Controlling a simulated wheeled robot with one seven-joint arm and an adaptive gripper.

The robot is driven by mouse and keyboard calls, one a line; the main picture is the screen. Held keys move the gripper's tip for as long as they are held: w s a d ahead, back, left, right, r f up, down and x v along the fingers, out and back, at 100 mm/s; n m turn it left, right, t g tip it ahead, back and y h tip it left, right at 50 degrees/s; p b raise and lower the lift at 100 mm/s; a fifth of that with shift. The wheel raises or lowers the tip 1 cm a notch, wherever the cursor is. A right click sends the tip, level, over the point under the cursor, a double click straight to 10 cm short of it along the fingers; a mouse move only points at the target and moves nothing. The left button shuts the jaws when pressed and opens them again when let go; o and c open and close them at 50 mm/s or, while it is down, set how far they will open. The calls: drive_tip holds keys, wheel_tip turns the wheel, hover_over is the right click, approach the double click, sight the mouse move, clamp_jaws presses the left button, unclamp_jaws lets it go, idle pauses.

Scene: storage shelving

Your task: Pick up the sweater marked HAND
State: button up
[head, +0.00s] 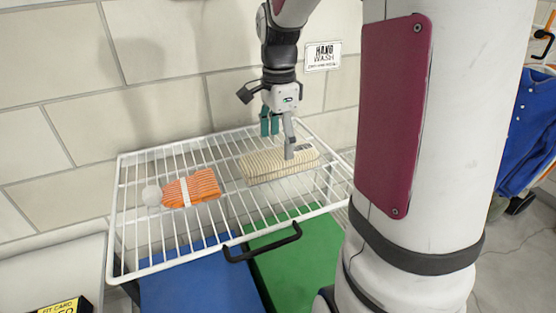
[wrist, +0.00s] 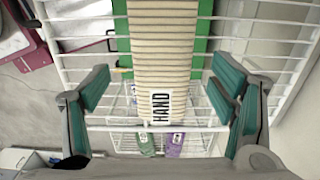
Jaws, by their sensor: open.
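The sweater marked HAND (head: 265,166) is a folded cream, ribbed knit lying on the white wire shelf (head: 145,268), right of centre. In the wrist view the sweater (wrist: 163,50) runs down the middle, with its white HAND label (wrist: 161,106) at the near end. My gripper (head: 279,140) is above the sweater, pointing down, with one grey finger overlapping it in the head view. In the wrist view my gripper (wrist: 160,92) is open, with teal-padded fingers on either side of the sweater and gaps between. I cannot tell the exact height above it.
Blue (head: 200,285) and green (head: 305,265) surfaces lie below. A HAND WASH sign (head: 322,56) hangs on the wall behind.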

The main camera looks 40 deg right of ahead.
sight(279, 153)
drive_tip(key=shift+d+f, duration=0.15)
drive_tip(key=shift+f, duration=2.6)
drive_tip(key=c, duration=1.4)
drive_tip(key=shift+c, duration=0.2)
